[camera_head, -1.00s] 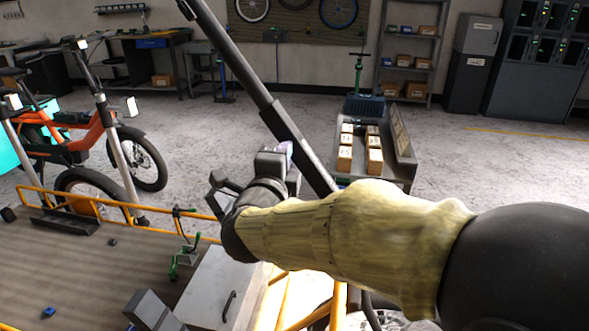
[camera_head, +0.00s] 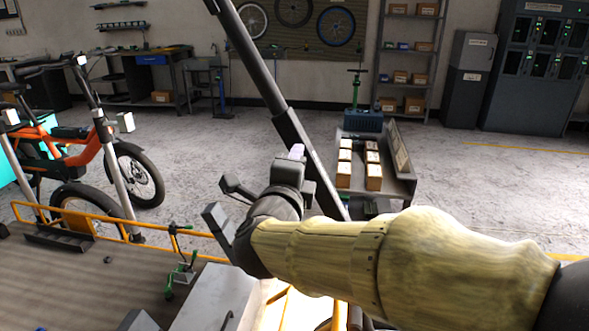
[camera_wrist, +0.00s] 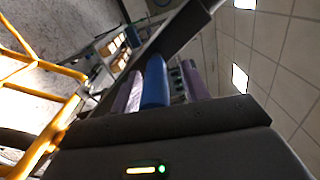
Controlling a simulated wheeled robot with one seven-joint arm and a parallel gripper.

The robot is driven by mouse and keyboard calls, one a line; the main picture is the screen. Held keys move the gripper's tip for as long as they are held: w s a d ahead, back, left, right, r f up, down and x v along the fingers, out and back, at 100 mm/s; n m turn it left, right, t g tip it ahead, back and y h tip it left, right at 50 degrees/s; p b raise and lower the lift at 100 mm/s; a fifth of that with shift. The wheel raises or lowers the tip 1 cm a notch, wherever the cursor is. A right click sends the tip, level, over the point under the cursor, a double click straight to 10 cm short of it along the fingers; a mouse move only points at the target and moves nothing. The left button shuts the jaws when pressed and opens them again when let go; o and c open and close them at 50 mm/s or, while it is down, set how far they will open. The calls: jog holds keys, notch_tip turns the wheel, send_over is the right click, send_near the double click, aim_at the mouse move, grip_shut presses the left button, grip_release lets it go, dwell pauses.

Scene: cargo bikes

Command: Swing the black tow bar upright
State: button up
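The black tow bar (camera_head: 262,72) leans from the upper left down to the lower right in the head view. My gripper (camera_head: 296,152) is beside its lower part, partly hidden by my wrist. In the wrist view the dark bar (camera_wrist: 182,28) crosses just beyond my gripper (camera_wrist: 162,84). Its two purple fingers stand apart, with a blue rounded piece (camera_wrist: 155,80) between them. The blue piece lies close to the left finger, and a narrow gap shows beside the right one. Whether the blue piece belongs to the bar is unclear. The bar's lower end is hidden behind my arm.
A cargo bike deck (camera_head: 80,275) with yellow rails (camera_head: 90,222) and a grey box (camera_head: 212,298) fills the lower left. A cart with small boxes (camera_head: 374,176) stands behind the bar. An orange bike (camera_head: 85,150) is at left. Open floor lies between.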

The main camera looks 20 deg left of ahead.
jog(key=shift+f, duration=0.15)
jog(key=shift+s, duration=0.15)
jog(key=p+v, duration=0.1)
jog(key=v, duration=1.6)
